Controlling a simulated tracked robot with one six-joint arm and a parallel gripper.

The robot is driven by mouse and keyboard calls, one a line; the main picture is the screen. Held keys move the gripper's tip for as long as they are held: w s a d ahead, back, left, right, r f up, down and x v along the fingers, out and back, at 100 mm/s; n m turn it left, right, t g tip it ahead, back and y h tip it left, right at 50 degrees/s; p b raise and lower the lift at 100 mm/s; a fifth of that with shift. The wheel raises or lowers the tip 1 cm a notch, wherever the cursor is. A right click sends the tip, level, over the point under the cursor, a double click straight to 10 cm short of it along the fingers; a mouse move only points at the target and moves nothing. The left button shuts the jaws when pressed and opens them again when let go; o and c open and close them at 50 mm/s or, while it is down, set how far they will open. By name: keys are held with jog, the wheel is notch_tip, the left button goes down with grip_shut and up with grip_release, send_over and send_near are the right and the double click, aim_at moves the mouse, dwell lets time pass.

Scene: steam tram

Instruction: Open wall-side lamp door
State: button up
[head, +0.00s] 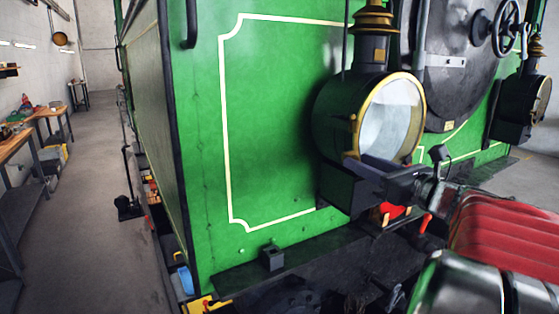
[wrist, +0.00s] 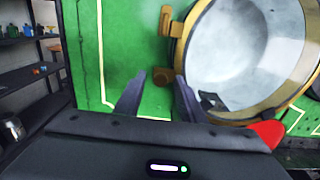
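The nearer lamp (head: 338,117) is a round dark housing with a stepped brass chimney, on the left of the green tram front. Its round glass door (head: 392,118) has a brass rim and looks shut. The door also fills the upper right of the wrist view (wrist: 236,52). A small brass fitting (wrist: 162,78) sits at the rim's left edge, with another brass piece (wrist: 170,28) above it. My gripper (wrist: 158,92) has its two dark fingers apart, below and around the lower fitting. Nothing shows held between them; contact cannot be told.
A second similar lamp (head: 530,97) is at the far right, past the dark round smokebox door (head: 455,65) with its handwheel (head: 505,28). A dark ledge (head: 290,262) runs below the green panel.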

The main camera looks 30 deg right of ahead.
jog(key=shift+w, duration=0.2)
jog(key=shift+c, duration=0.5)
grip_shut()
dwell(0.4)
